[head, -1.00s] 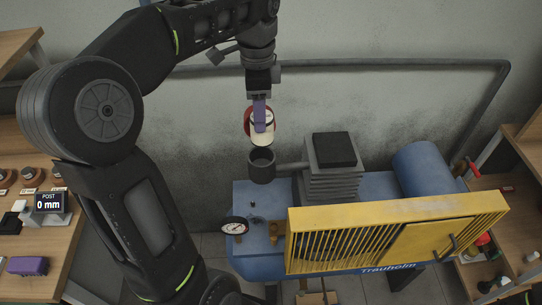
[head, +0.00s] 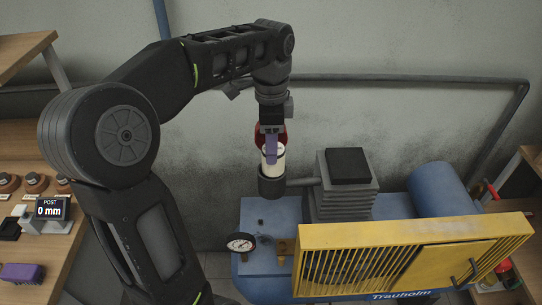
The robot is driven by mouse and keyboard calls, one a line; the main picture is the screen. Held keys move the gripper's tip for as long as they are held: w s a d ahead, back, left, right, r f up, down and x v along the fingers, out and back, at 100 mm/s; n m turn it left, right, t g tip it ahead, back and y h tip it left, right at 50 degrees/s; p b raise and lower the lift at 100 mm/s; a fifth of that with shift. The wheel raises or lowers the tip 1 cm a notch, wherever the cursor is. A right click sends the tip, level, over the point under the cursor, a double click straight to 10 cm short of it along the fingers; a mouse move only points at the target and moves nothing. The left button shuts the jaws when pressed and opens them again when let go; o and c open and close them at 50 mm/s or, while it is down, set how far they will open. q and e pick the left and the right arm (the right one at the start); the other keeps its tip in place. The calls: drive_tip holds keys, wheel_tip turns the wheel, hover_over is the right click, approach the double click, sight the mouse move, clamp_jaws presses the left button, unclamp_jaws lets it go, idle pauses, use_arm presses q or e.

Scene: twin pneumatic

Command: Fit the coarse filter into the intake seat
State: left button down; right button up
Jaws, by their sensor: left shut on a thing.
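My left gripper (head: 272,150) comes down from above and is shut on the coarse filter (head: 272,170), a pale cylinder with a dark band near its top and a red part behind it. The filter is upright. Its lower end is at the mouth of the intake seat (head: 271,187), a dark round cup joined by a pipe to the grey finned block. The filter hides most of the seat's opening, so I cannot tell how far it is inside. My right gripper is not in view.
The blue compressor (head: 436,190) has a grey finned block (head: 342,191) and a yellow slatted guard (head: 405,262) right of the seat. A gauge (head: 240,243) stands in front. A bench at left holds a display (head: 51,208) reading 0 mm and a purple block (head: 22,273).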

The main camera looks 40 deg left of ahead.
sight(276, 171)
use_arm(q)
wheel_tip(276, 171, down, 3)
drive_tip(key=shift+f, duration=0.35)
drive_tip(key=shift+f, duration=0.15)
drive_tip(key=c, duration=0.7)
unclamp_jaws()
